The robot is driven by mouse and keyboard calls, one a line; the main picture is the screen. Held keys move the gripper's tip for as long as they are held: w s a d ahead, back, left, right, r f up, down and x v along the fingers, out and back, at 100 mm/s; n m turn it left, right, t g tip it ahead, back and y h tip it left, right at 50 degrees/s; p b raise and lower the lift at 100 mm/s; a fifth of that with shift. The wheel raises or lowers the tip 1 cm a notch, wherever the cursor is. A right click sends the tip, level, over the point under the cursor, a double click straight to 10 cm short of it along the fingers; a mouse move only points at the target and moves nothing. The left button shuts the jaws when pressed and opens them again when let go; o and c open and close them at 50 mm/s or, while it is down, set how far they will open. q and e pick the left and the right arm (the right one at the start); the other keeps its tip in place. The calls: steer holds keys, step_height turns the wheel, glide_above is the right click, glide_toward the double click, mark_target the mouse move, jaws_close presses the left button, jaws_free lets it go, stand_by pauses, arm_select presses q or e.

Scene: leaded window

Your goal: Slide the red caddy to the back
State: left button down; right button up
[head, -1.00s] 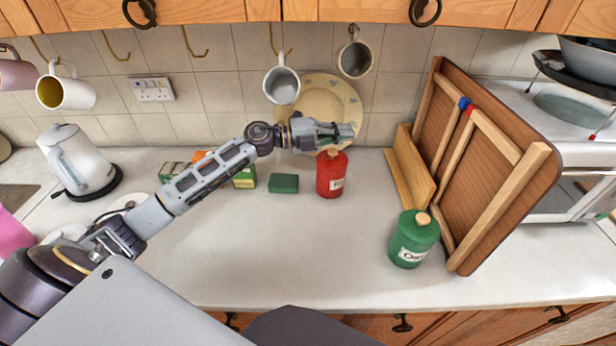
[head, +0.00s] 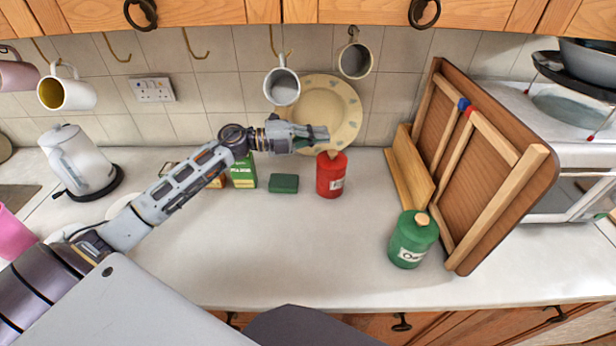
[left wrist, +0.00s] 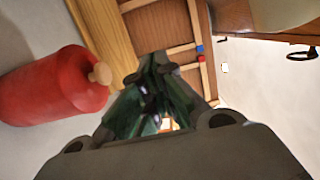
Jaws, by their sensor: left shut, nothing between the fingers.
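The red caddy (head: 331,178) stands upright on the worktop near the tiled back wall, with a pale label and a wooden knob on its lid. My left gripper (head: 322,132) is shut and empty, above and slightly to the left of the caddy's knob in the head view. In the left wrist view the caddy (left wrist: 45,88) is at the left, beside the shut fingers (left wrist: 152,72), with its knob pointing toward them. I cannot tell whether the fingers touch it. My right gripper is not in view.
A green caddy (head: 412,240) stands at the front right, by a leaning wooden panel (head: 490,165). A green block (head: 284,183) lies left of the red caddy. A plate (head: 345,105) leans behind, and mugs (head: 282,86) hang above. The worktop's front middle is clear.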

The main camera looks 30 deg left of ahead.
mark_target(319, 176)
arm_select(q)
steer(key=shift+v, duration=2.1)
step_height(319, 176, down, 15)
steer(key=shift+d+f+p, duration=0.1)
steer(key=shift+p, duration=0.6)
steer(key=shift+w+d, duration=0.35)
steer(key=shift+d, duration=0.05)
steer(key=shift+x, duration=1.65)
steer(key=shift+a, duration=0.1)
